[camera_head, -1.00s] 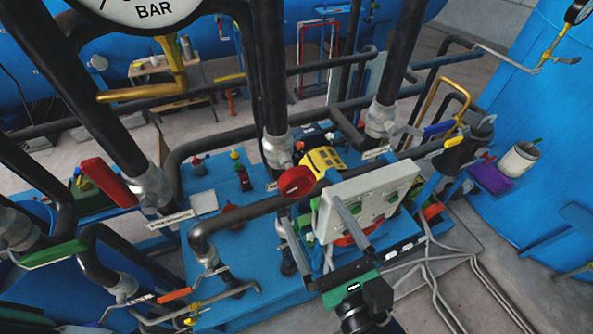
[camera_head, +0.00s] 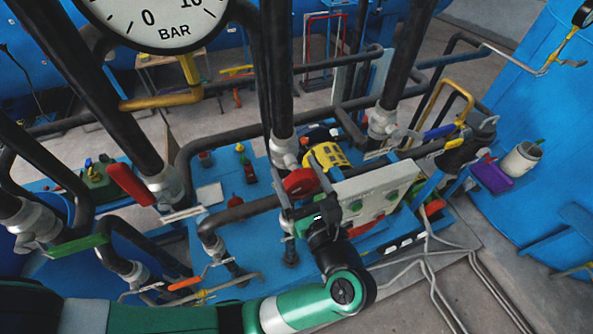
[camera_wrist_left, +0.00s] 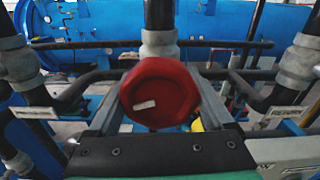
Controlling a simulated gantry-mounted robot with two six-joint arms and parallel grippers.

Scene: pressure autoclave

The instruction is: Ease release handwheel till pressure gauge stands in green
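The red handwheel (camera_head: 299,183) sits on the pipework, left of the white panel box. It also shows large in the left wrist view (camera_wrist_left: 158,92), with a small pale label on its face. My left gripper (camera_head: 303,184) is at the wheel, its two fingers spread to either side of it. In the left wrist view the fingers (camera_wrist_left: 160,100) flank the wheel, and whether they touch it is unclear. A large white pressure gauge (camera_head: 155,18) marked BAR is cut off by the top edge. Its needle and any green band are out of view. My right gripper is not seen.
The white panel box (camera_head: 372,192) with green buttons stands close right of the gripper. Black vertical pipes (camera_head: 277,70) rise behind the wheel. A red lever (camera_head: 130,184) and a green lever (camera_head: 75,246) are at left. A yellow device (camera_head: 327,157) is behind.

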